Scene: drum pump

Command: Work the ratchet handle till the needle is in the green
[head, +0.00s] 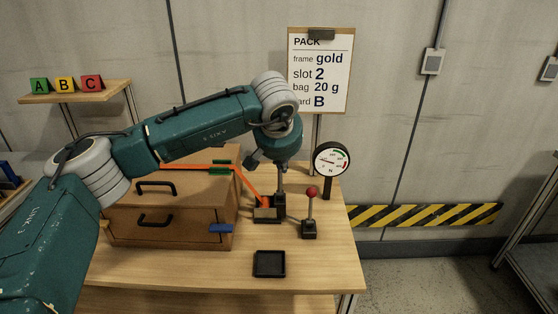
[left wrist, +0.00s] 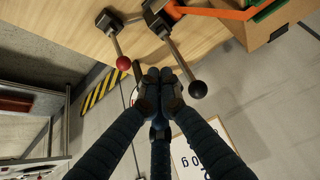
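The ratchet (head: 266,214) stands on the table with its grey handle (head: 281,183) upright; its dark ball knob (left wrist: 197,89) shows in the left wrist view and is hidden behind my wrist in the head view. An orange strap (head: 248,187) runs from the ratchet over the wooden box. The round gauge (head: 332,160) has a green arc at the upper right; its needle is small and seems to point left, away from the green. My left gripper (left wrist: 159,76) has its fingertips together, empty, beside the knob and apart from it. My right gripper is not in view.
A red-knobbed lever (head: 311,192) stands just right of the ratchet. The wooden box (head: 170,219) fills the table's left side. A black tray (head: 269,264) lies in front. A sign (head: 320,85) stands behind. The table's right front is clear.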

